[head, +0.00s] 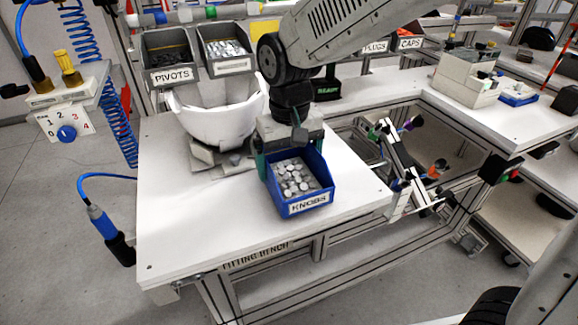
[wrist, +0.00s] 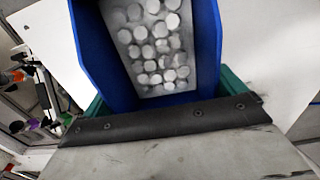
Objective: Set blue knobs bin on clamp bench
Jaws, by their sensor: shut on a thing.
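The blue knobs bin (head: 305,196) has a white KNOBS label and is full of round grey knobs. It is over the front right part of the white bench labelled FITTING BENCH (head: 200,235). I cannot tell whether its base touches the top. I see no label naming a clamp bench.
A white helmet shell (head: 215,120) stands on the bench behind the bin. Bins marked PIVOTS (head: 172,75) and others hang at the back. A jointed clamp-like stand (head: 402,165) is off the bench's right edge. Another white bench (head: 400,88) lies behind right. The bench's front left is clear.

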